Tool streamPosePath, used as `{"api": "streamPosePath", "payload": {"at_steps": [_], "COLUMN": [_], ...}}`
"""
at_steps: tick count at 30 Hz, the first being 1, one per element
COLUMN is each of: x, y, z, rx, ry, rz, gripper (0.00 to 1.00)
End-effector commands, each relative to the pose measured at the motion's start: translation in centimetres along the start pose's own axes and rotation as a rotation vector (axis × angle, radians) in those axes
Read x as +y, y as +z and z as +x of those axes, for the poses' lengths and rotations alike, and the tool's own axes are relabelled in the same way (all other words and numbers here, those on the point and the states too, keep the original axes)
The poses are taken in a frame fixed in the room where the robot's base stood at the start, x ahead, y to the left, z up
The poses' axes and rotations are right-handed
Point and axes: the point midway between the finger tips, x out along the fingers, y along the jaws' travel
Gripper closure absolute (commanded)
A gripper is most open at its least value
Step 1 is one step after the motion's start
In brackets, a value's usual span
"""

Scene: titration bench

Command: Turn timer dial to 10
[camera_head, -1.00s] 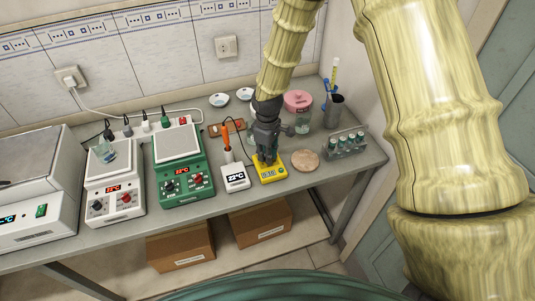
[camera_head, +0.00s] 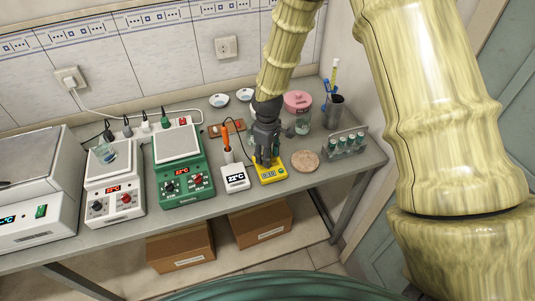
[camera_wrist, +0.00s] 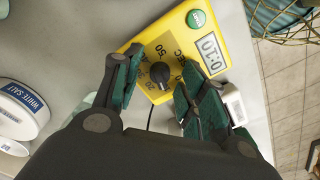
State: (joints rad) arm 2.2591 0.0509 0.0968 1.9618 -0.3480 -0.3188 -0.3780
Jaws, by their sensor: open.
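The yellow timer (camera_head: 270,175) sits near the front edge of the grey bench, right of the white temperature display. In the wrist view the timer (camera_wrist: 178,45) shows a black dial (camera_wrist: 160,72) ringed by printed numbers, a green button (camera_wrist: 196,18) and a display (camera_wrist: 211,53). The display appears upside down and seems to read 0:10. My gripper (camera_head: 265,163) points down over the timer. In the wrist view its green-padded fingers (camera_wrist: 155,85) are spread, one on either side of the dial, with visible gaps; the dial is not gripped.
The white temperature display (camera_head: 235,178) and an orange-handled probe (camera_head: 227,138) stand close left. A round brown disc (camera_head: 305,161) lies to the right. The vial rack (camera_head: 347,144), pink-lidded jar (camera_head: 298,101) and green hotplate (camera_head: 182,165) are further off. A white salt container (camera_wrist: 22,108) shows at left.

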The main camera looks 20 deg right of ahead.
Motion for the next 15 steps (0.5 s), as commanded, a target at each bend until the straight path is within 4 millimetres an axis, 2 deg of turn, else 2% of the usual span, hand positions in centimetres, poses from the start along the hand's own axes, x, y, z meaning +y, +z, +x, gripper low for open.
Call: {"api": "streamPosePath", "payload": {"at_steps": [7,15], "x": [0.1,0.1], "y": [0.0,-0.1], "z": [-1.5,-5.8], "rx": [0.002,0.003], "ry": [0.001,0.001], "rz": [0.0,0.0], "gripper": [0.58,0.58]}}
